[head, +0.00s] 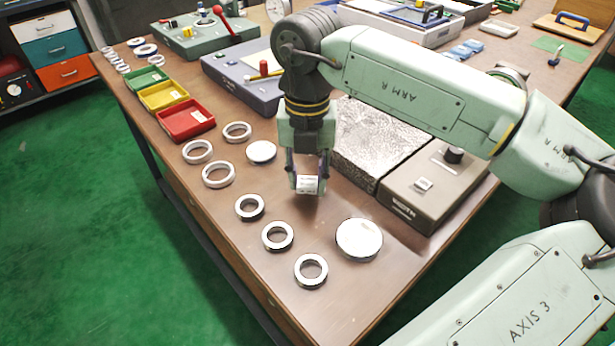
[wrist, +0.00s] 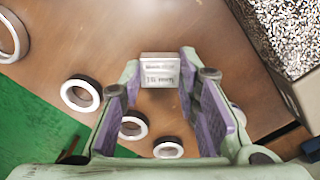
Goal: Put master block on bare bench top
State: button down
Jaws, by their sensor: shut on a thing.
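The master block (head: 308,185) is a small, light metal block with printed dark text. My gripper (head: 307,172) points down and is shut on it. In the wrist view the block (wrist: 160,70) sits between the purple-padded fingertips of my gripper (wrist: 159,80), with its marked face toward the camera. The bare brown bench top (head: 330,215) lies below the block, left of the speckled plate. I cannot tell for certain whether the block's underside touches the bench.
Several metal rings (head: 278,236) lie along the bench's left edge. Two discs lie near: a large one (head: 359,239) and a smaller one (head: 261,151). The speckled plate (head: 375,140) and a grey box with a knob (head: 437,185) stand to the right. A red tray (head: 186,120) is at left.

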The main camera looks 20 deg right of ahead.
aim_at(308, 182)
jog(key=shift+f, duration=0.8)
jog(key=shift+f, duration=0.15)
jog(key=shift+f, duration=0.1)
jog(key=c, duration=1.2)
grip_release()
notch_tip(308, 182, up, 12)
jog(key=p, duration=0.6)
jog(key=shift+r+p, duration=0.25)
jog(key=shift+p, duration=0.15)
